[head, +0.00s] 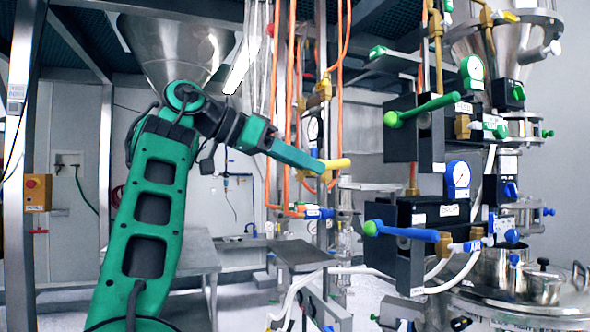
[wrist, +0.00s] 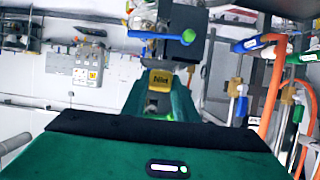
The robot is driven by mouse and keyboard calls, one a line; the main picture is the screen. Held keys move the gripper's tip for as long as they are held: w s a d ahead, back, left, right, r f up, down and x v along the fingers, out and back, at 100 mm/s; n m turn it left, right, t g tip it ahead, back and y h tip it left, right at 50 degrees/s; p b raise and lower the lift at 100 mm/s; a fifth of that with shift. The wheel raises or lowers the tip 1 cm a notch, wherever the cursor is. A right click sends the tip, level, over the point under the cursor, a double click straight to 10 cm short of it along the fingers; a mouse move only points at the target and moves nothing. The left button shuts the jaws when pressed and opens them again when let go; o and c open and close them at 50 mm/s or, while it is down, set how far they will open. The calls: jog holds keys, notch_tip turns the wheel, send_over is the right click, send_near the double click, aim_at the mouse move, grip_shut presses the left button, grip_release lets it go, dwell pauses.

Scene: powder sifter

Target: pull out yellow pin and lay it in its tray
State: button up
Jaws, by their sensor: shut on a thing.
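The yellow pin (head: 339,163) is at the tip of my gripper (head: 322,165) in the head view. A thin yellow part hangs down below its thicker horizontal part. In the wrist view a yellow block with dark lettering (wrist: 160,77) shows between the green fingers of my gripper (wrist: 160,92). My gripper is shut on the yellow pin. I cannot tell whether the pin's lower end touches anything. A dark flat plate (head: 303,254) lies lower in the head view; I cannot tell if it is the pin's tray.
Orange pipes (head: 283,110) rise just behind my gripper. Valve blocks with a green lever (head: 425,109) and a blue lever (head: 405,232) stand to the right. A steel table (head: 190,250) is behind my arm. A steel vessel (head: 520,302) is at the lower right.

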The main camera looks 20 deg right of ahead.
aim_at(348, 163)
jog(key=shift+w+d, duration=0.2)
jog(key=shift+d, duration=4.9)
jog(key=shift+f, duration=1.25)
jog(key=o, duration=1.2)
jog(key=v, duration=1)
jog(key=shift+a+r, duration=0.1)
jog(key=shift+a, duration=0.3)
